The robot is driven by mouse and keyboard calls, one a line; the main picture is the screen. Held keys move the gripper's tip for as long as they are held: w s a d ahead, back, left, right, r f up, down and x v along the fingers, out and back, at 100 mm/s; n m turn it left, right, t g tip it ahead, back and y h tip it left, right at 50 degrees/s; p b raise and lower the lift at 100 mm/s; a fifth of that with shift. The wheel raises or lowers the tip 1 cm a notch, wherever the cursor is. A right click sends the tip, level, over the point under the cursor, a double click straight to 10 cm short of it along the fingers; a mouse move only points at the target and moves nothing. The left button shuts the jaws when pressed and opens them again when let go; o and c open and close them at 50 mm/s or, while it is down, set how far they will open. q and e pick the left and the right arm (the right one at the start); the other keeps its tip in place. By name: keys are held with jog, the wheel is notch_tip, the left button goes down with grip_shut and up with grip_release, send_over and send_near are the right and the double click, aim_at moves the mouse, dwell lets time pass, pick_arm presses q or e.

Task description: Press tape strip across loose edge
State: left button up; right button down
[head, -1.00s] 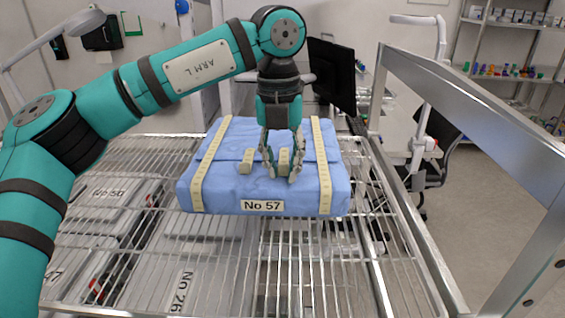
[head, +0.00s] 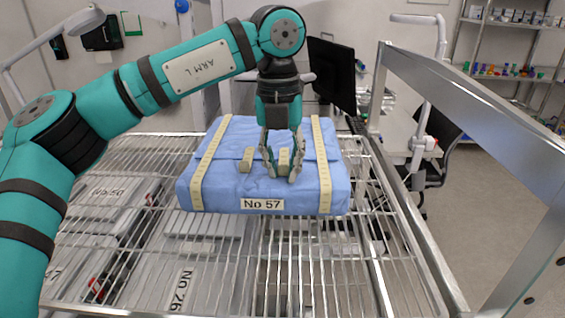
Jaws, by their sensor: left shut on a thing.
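A blue wrapped package (head: 268,187) labelled "No 57" lies on a wire rack shelf. Two long cream tape strips run over it front to back, a left strip (head: 209,162) and a right strip (head: 322,160). A fold edge crosses its top. Short cream tape pieces lie near this edge: one (head: 247,160) left of my left gripper, another (head: 284,160) between its fingers. My left gripper (head: 281,171) points down at the top of the package, its fingers around the second piece. Whether the fingertips touch the wrap is hard to tell. My right gripper is not in view.
The wire rack (head: 225,265) has free room in front of the package. Grey trays, one labelled "No 26" (head: 182,290), sit below the wires at left. A metal rail (head: 470,110) slopes along the right side. A dark monitor (head: 331,72) stands behind.

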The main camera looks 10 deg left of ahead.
pick_arm(q)
jog(key=shift+f, duration=0.15)
jog(key=o, duration=0.8)
